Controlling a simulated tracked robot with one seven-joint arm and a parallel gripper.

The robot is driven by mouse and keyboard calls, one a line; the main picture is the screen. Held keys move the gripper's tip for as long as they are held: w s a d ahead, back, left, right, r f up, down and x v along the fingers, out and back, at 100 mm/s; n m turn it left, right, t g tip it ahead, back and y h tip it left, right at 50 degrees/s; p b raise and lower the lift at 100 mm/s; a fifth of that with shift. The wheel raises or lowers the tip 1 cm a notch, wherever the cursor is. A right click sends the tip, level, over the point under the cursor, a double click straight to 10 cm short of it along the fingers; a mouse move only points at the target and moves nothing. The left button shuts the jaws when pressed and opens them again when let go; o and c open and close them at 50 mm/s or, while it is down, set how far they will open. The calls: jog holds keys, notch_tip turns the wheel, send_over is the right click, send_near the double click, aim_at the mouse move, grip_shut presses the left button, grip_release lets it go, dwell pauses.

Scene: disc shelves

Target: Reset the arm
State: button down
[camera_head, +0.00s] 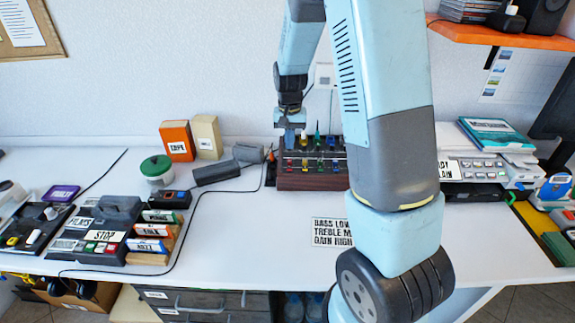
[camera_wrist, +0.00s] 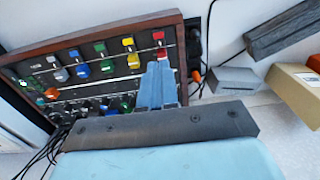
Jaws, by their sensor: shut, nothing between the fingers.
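My arm, light blue and grey, reaches over the white desk and hides part of its right middle. My gripper (camera_head: 290,136) points down at the left part of a wooden-sided mixer box (camera_head: 312,182) with coloured knobs. In the wrist view my gripper's blue fingers (camera_wrist: 157,85) are together with nothing between them. They overlap the mixer's panel (camera_wrist: 85,55) near the yellow and red knobs. I cannot tell whether the fingertips touch the panel.
Orange (camera_head: 178,141) and tan (camera_head: 206,137) boxes stand behind. Grey blocks (camera_head: 216,173) lie left of the mixer. An orange shelf (camera_head: 500,36) hangs upper right.

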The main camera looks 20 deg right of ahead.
jog(key=s+r+n+t, duration=0.15)
jog(key=s+r, duration=0.35)
jog(key=r, duration=0.6)
jog(key=s+r+n+t, duration=0.1)
jog(key=s+r+t, duration=0.1)
jog(key=s+r, duration=0.5)
jog(key=s+r+n+t, duration=0.1)
jog(key=s+r, duration=0.6)
jog(key=s, duration=0.9)
jog(key=shift+d+r+t, duration=0.2)
jog(key=shift+t, duration=0.35)
jog(key=w+f+n+g, duration=0.2)
jog(key=w+f+n, duration=0.5)
jog(key=w, duration=0.6)
jog(key=w+a+f+n+g, duration=0.1)
jog(key=w+f+n+g, duration=0.1)
jog(key=w+f+n, duration=0.5)
jog(key=w+f, duration=0.5)
jog(key=shift+w+f, duration=0.25)
jog(key=shift+w, duration=0.15)
jog(key=shift+a+n, duration=0.1)
jog(key=shift+n, duration=0.15)
